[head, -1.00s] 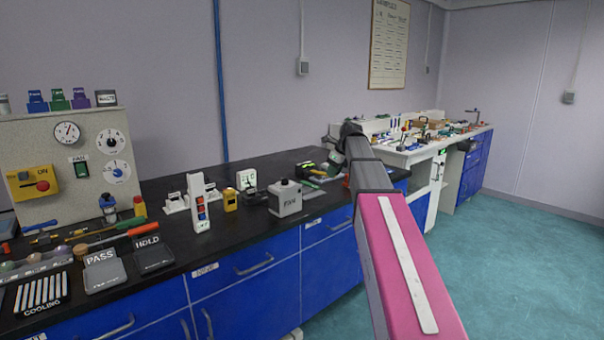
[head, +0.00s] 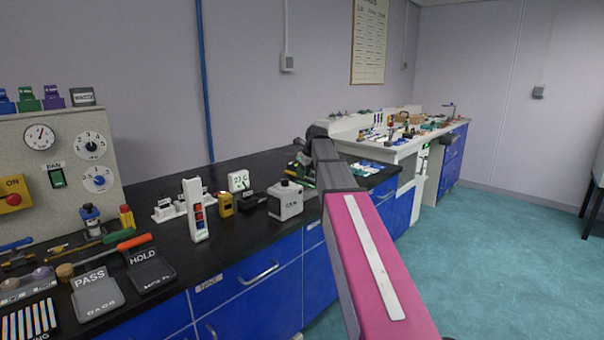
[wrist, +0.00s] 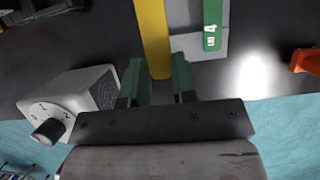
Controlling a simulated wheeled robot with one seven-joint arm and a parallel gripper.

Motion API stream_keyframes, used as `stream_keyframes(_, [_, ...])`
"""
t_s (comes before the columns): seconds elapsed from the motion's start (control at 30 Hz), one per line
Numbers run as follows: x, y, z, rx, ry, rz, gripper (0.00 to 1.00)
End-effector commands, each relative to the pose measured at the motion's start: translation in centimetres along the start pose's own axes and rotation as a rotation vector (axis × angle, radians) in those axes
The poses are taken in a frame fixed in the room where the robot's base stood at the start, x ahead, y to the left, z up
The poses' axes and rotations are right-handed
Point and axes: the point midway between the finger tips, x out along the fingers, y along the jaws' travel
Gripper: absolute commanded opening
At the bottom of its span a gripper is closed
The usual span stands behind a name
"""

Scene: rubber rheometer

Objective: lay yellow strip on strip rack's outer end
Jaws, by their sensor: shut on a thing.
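In the wrist view my gripper (wrist: 156,70) is shut on a yellow strip (wrist: 153,30). The strip stands out between its dark green fingers and runs beyond the top edge of the picture. Just right of it a grey frame (wrist: 222,52) lies on the black bench with a green strip (wrist: 212,22) on it. I cannot tell for sure whether this frame is the strip rack, or whether the yellow strip touches it. In the head view my arm hides most of the gripper and the yellow strip, above the right part of the bench.
A grey box with a knob (wrist: 80,100) stands close left of my gripper; it also shows in the head view (head: 286,201). An orange object (wrist: 306,61) lies at right. The bench's front edge is near below the gripper. A white bench (head: 395,150) stands beyond.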

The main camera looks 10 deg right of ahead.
Motion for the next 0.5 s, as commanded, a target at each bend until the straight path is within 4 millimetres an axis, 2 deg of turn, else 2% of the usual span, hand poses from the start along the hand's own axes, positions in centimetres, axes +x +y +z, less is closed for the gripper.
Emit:
stream_keyframes(0.23, [-0.1,0.0,0.1,0.0,-0.007,0.001,0.03])
stream_keyframes(0.5, [1.1,0.0,-0.4,0.001,-0.006,0.002,0.03])
